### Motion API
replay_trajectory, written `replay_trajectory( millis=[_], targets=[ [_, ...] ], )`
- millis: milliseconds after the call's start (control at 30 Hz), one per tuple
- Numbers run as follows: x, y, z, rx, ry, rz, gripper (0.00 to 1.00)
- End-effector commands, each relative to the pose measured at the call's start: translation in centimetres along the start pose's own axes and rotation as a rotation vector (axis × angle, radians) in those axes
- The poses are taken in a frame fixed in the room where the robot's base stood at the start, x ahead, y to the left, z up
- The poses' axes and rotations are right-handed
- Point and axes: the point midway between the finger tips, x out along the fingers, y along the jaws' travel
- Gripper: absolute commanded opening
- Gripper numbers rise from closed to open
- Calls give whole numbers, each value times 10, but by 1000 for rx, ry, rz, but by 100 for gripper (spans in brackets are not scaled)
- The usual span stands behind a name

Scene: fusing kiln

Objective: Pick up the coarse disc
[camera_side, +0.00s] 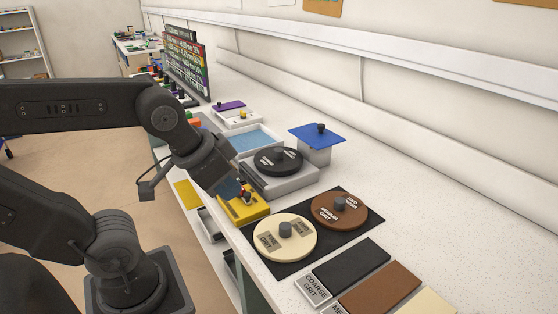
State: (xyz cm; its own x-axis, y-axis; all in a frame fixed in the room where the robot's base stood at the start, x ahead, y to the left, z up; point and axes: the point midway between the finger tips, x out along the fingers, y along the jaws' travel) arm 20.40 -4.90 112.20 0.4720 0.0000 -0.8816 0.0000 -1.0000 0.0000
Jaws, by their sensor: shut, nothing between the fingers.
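The coarse disc appears to be the black disc (268,166) with a dark centre knob, since the coarse grit label goes with a black swatch. It lies flat on a grey machine base (292,182); its own lettering is too small to read. My gripper (244,196) is shut and empty, pointing down above a yellow block at the bench's front edge. It is to the left of and nearer than the black disc, apart from it.
A cream disc (270,245) and a brown medium grit disc (326,212) lie on a black mat (290,268). Black (347,268) and brown (382,289) swatches are in front. A blue plate (317,137) on a grey stand is behind the black disc. A yellow block (246,212) is under my gripper.

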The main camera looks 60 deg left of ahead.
Motion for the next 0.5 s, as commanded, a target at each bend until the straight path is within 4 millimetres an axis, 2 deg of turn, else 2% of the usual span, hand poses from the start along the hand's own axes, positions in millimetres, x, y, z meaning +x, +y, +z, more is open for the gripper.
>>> replay_trajectory(
  millis=[67,500],
  targets=[
    [0,0,0,0,0,0,8],
    [0,0,0,0,0,0,50]
  ],
)
